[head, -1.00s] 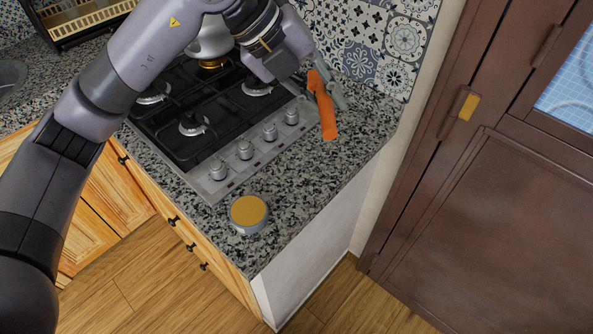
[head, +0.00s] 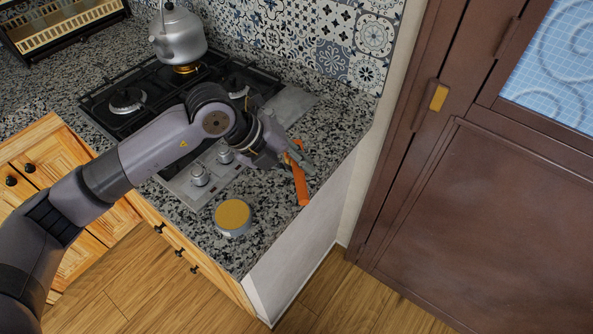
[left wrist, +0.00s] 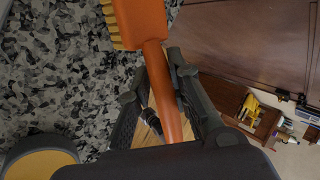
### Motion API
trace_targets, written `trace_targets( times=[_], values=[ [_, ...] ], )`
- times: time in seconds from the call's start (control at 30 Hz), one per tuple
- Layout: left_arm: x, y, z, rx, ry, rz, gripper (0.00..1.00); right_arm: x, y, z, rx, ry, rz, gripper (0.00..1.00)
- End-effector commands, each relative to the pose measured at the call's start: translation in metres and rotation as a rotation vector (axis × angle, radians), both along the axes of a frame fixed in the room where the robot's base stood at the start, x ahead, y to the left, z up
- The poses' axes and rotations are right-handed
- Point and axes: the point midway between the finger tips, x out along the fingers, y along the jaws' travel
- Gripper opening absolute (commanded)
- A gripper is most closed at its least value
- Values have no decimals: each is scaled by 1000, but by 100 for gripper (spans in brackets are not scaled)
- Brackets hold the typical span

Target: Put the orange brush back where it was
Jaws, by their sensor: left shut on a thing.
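The orange brush (head: 300,184) is in my left gripper (head: 298,163), near the right edge of the granite counter (head: 335,125) in the head view. In the left wrist view the brush's orange handle (left wrist: 171,95) runs between the two dark fingers of the left gripper (left wrist: 163,85), and its yellowish bristles (left wrist: 110,22) face left. The gripper is shut on the handle. I cannot tell whether the brush touches the counter. My right gripper is not in view.
A round tin with a yellow lid (head: 233,214) stands on the counter's front corner, and also shows in the left wrist view (left wrist: 42,162). A gas hob (head: 125,102) with a kettle (head: 178,35) lies behind my arm. A brown door (head: 470,200) stands to the right.

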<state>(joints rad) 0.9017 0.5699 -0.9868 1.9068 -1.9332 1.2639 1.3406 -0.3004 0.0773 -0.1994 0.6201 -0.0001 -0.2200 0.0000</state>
Motion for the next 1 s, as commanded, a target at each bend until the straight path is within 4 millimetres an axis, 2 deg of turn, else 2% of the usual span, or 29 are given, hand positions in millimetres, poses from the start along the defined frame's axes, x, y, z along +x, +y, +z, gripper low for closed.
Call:
trace_targets(
  times=[0.1,0.17,0.53,0.57,0.83,1.0],
  values=[
    [0,0,-19,0,5,3,0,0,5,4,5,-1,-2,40],
    [0,0,-25,-1,2,1,0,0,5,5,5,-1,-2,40],
    [0,0,-32,-1,-1,1,0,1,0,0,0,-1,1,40],
    [0,0,-31,0,1,1,20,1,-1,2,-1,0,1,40],
    [0,0,-30,1,1,1,38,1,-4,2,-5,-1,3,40],
    [0,0,-30,1,1,1,39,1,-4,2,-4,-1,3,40]
  ],
)
